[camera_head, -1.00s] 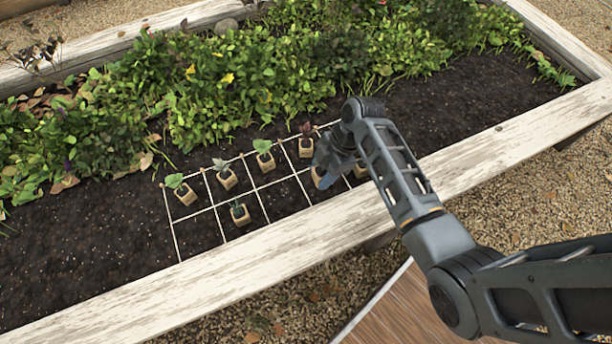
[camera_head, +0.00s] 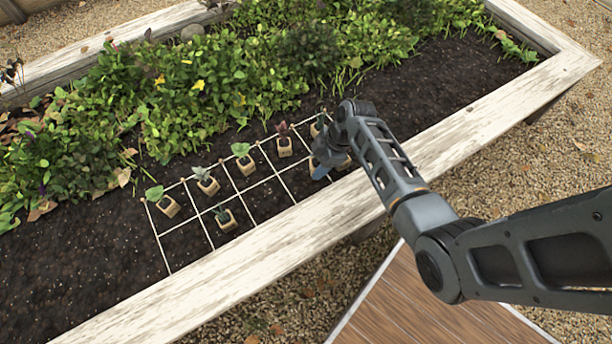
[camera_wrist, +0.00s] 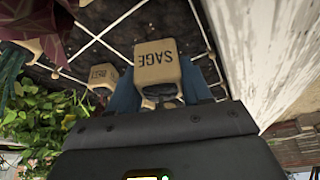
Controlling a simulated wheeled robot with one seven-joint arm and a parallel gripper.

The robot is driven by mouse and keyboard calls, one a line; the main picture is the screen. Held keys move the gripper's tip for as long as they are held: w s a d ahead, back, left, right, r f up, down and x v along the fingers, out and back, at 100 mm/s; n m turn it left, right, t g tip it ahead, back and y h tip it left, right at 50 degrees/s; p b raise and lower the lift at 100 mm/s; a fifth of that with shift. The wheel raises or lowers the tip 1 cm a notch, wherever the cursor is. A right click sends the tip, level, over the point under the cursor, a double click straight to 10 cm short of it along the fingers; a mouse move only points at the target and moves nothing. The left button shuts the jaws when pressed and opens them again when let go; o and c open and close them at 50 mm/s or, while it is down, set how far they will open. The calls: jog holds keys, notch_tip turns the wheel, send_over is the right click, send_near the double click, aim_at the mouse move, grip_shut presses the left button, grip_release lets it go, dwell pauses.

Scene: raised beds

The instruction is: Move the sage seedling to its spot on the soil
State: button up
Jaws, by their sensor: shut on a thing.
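In the wrist view, the sage pot (camera_wrist: 157,66), a small tan pot marked SAGE, sits between the two blue fingers of my gripper (camera_wrist: 161,86). The gripper is shut on it. Its label side faces the camera; its leaves are not clear. In the head view, my gripper (camera_head: 322,168) is low over the right part of the string grid (camera_head: 240,192), and the wrist hides most of what it holds. I cannot tell there whether the pot touches the soil (camera_head: 90,245).
Several potted seedlings stand in the grid, including a red-leaved one (camera_head: 284,146) and a lone front one (camera_head: 226,219). Another labelled pot (camera_wrist: 102,76) is close beside my gripper. The white plank edge (camera_head: 260,255) runs in front; dense greenery (camera_head: 230,75) lies behind.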

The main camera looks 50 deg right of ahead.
aim_at(316, 162)
jog(key=shift+w+a+f, duration=0.95)
jog(key=shift+w+a, duration=0.15)
jog(key=shift+a, duration=0.1)
jog(key=shift+a+f+b, duration=0.1)
jog(key=shift+f+b, duration=0.8)
jog(key=shift+f, duration=1.15)
jog(key=shift+f, duration=0.15)
jog(key=o, duration=1.1)
jog(key=shift+c, duration=0.2)
jog(key=shift+r, duration=0.35)
jog(key=p+v, duration=0.3)
jog(key=v, duration=0.8)
jog(key=shift+s+r, duration=0.2)
jog(key=shift+r, duration=0.1)
